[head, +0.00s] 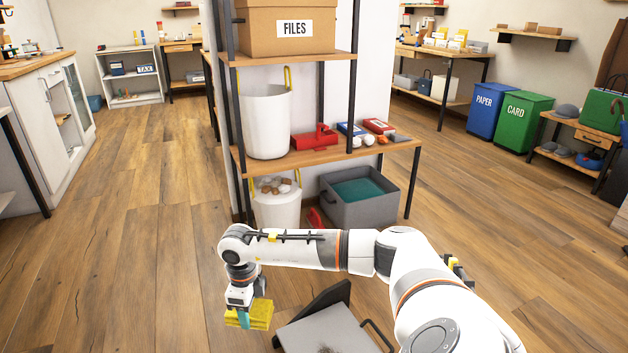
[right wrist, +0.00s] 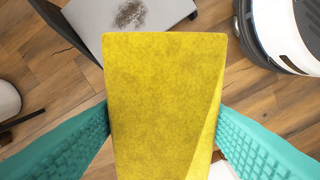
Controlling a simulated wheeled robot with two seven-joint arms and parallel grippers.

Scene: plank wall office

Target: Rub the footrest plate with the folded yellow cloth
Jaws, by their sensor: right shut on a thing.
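The folded yellow cloth (head: 262,314) is in my right gripper (head: 244,316), to the left of the footrest plate and apart from it. In the right wrist view the cloth (right wrist: 165,90) stands between the two teal fingers of the gripper (right wrist: 163,125), which press on its sides. The grey footrest plate (head: 318,333) is at the bottom of the head view, cut off by the frame edge, with a dark smudge (head: 328,349) on it. The plate (right wrist: 85,17) and its smudge (right wrist: 130,14) also show at the top of the right wrist view. My left gripper is out of view.
A black upright piece (head: 322,298) and a dark side bar (head: 379,335) flank the plate. A shelf rack (head: 300,160) stands ahead, with a grey crate (head: 350,208) and a white bin (head: 276,210) below. The wooden floor (head: 130,260) to the left is clear.

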